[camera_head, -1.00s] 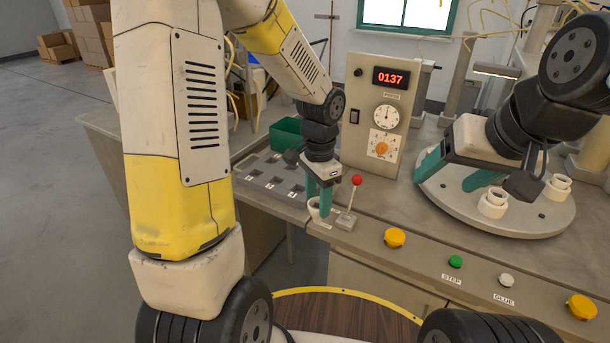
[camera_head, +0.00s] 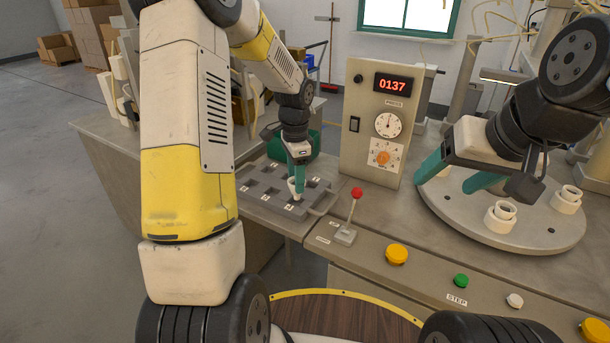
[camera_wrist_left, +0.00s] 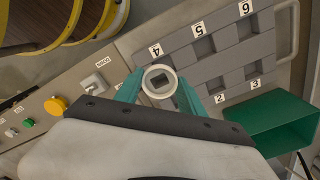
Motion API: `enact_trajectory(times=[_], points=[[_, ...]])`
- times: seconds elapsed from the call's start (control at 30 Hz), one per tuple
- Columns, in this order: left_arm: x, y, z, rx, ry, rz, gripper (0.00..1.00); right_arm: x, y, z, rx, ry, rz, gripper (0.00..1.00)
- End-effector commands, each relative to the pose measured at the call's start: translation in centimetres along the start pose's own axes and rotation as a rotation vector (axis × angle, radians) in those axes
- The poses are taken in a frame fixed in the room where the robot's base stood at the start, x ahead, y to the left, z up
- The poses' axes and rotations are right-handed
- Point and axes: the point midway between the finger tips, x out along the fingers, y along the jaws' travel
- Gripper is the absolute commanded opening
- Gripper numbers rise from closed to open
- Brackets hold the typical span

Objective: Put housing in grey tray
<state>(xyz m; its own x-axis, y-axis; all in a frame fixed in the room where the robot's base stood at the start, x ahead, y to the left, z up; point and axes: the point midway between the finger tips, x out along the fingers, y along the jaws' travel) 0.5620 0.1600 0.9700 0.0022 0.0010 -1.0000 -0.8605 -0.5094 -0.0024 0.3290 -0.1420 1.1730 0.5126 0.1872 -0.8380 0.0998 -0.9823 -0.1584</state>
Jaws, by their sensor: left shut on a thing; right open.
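My left gripper (camera_head: 298,180) is shut on a white ring-shaped housing (camera_head: 293,187), held upright over the front right part of the grey tray (camera_head: 244,188). In the left wrist view the housing (camera_wrist_left: 160,69) sits between the teal fingers, and the grey tray (camera_wrist_left: 222,63) shows sockets labelled 2 to 6. I cannot tell whether the housing touches the tray. My right gripper (camera_head: 457,174) is open above the round turntable (camera_head: 470,220). White housings (camera_head: 499,219) and (camera_head: 566,200) stand on the turntable.
A green bin (camera_head: 311,146) stands behind the tray. The press box (camera_head: 367,145) reads 0137. A red-knobbed lever (camera_head: 354,210) stands right of the tray. Yellow (camera_head: 397,254), green (camera_head: 461,281) and white (camera_head: 515,300) buttons line the front panel.

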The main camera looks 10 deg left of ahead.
Motion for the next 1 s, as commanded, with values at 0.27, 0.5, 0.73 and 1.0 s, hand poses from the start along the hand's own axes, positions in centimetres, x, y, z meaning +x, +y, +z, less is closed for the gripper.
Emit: enact_trajectory(times=[0.27, 0.5, 0.73, 1.0], points=[[1.4, -1.0, 0.1, 0.001, -0.002, 0.002, 0.08, 0.0, 0.0, 0.0, 0.0, 0.0, 0.0, 0.68], [3.7, -1.0, 0.0, 0.0, 0.0, 0.0, 0.08, 0.0, 0.0, 0.0, 0.0, 0.0, 0.0, 0.68], [3.7, -1.0, 0.0, 0.0, 0.0, 0.0, 0.08, 0.0, 0.0, 0.0, 0.0, 0.0, 0.0, 0.68], [3.9, -1.0, 0.0, 0.0, 0.0, 0.0, 0.68, 0.0, 0.0, 0.0, 0.0, 0.0, 0.0, 0.68]])
